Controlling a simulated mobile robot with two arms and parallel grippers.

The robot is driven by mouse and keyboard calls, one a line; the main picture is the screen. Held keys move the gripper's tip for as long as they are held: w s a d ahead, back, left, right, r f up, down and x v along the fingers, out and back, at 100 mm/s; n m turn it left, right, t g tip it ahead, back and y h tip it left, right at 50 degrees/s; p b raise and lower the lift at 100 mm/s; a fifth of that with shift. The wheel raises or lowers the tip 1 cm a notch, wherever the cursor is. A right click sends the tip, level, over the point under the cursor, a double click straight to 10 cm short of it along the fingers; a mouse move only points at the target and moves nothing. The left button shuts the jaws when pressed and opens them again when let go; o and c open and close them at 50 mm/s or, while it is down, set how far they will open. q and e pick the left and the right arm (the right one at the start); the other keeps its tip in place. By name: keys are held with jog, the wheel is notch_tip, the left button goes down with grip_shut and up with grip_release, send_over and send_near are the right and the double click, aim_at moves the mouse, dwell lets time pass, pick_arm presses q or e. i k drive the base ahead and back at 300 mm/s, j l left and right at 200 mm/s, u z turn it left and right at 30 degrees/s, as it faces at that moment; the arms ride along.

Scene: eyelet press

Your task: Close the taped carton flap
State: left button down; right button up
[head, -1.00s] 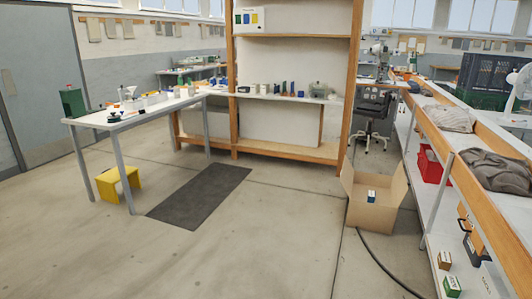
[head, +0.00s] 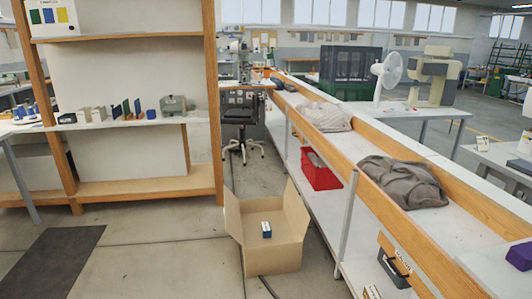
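A brown cardboard carton (head: 272,260) stands open on the concrete floor, left of the long bench. Its flaps are up or spread outward, with one raised flap (head: 232,213) at its left and another (head: 296,205) at its right. A small blue and white box (head: 266,230) lies inside it. I cannot make out any tape on the flaps. Neither of my grippers shows in the head view.
A long wood-edged bench (head: 400,210) with grey cloths runs along the right, a red bin (head: 320,170) on its lower shelf. A wooden shelf unit (head: 150,187) stands behind left. A dark cable lies by the carton. Floor left of the carton is clear to the dark mat (head: 50,262).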

aim_at(300, 214)
jog(key=i+z, duration=0.25)
jog(key=i, duration=0.75)
jog(key=i+j+z, duration=0.1)
jog(key=i+z, duration=0.15)
jog(key=i, duration=0.7)
